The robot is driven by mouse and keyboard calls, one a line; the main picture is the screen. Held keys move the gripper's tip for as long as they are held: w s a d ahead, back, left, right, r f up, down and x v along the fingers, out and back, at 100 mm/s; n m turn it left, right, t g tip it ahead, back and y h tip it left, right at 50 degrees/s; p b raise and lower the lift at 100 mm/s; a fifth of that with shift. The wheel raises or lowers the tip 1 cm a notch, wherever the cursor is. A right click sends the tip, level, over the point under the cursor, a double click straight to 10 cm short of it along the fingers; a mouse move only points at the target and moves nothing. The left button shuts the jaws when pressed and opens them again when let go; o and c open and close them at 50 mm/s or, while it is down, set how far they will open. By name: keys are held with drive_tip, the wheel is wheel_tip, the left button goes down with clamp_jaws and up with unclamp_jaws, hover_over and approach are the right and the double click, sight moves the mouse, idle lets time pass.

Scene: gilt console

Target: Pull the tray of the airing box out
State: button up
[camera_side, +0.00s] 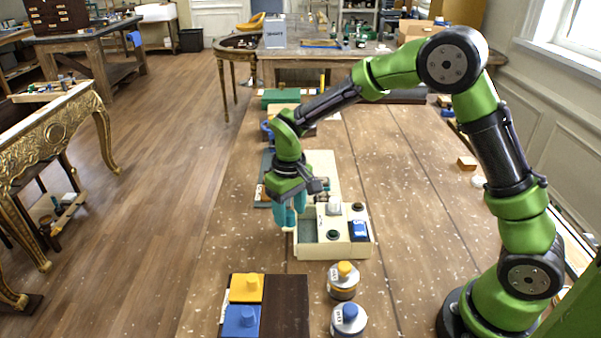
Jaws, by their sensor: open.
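A cream box (333,252) stands on the wooden table near the middle of the view; it looks like the airing box, though I cannot be sure. Its top shows a green recess, round pieces and a blue block (359,230). I cannot make out which part is its tray. My gripper (287,217) points down at the box's left end, its teal fingers open. I see nothing between the fingers, and cannot tell whether they touch the box. The arm and fingers hide part of the box's left and back side.
In front lie a dark brown board (287,305) with a yellow block (246,288) and a blue block (241,320), and two jars, yellow-topped (343,280) and blue-topped (348,319). A flat cream panel (322,165) lies behind the box. The table right of the box is mostly clear.

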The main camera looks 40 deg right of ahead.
clamp_jaws()
drive_tip(key=w+a, duration=0.8)
idle(0.4)
unclamp_jaws()
wheel_tip(320, 180, up, 17)
idle(0.5)
